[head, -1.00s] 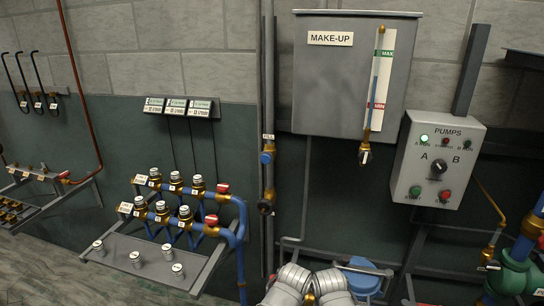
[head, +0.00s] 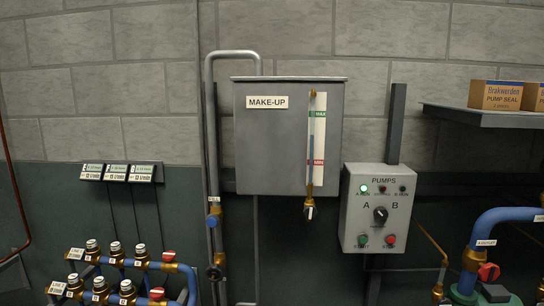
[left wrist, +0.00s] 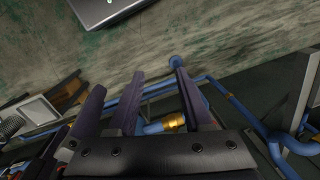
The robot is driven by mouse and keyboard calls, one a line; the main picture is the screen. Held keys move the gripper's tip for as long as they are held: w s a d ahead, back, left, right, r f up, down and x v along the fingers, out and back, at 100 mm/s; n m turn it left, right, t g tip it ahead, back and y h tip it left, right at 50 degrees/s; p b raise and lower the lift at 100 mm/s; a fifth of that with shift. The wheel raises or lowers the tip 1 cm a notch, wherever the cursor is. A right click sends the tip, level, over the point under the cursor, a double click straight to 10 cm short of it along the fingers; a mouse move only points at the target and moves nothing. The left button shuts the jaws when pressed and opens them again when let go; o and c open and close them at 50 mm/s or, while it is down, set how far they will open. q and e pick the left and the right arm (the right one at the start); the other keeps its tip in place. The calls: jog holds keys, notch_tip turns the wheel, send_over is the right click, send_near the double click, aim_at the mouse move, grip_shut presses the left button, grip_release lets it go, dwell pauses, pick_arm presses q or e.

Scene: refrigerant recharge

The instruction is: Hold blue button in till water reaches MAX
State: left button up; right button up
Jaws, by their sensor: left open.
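A blue round fitting (head: 213,221) sits on the vertical grey pipe below and left of the grey MAKE-UP tank (head: 260,150); I cannot tell whether it is a button. The tank's sight tube (head: 311,150) shows a blue water column with its top between the red MIN mark and the green MAX mark (head: 319,114). My left gripper (left wrist: 152,76) shows in the left wrist view, its dark fingers apart and nothing seen between them. Neither gripper shows in the head view.
A grey pump panel (head: 375,210) with a green lamp lit hangs right of the tank. Valve manifolds (head: 110,270) stand lower left. A shelf (head: 485,114) with boxes and blue pipework (head: 500,220) are at right. Blue pipes also run below my left gripper's fingers.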

pick_arm(q)
jog(key=shift+c, duration=0.2)
grip_shut()
dwell(0.3)
dwell(1.3)
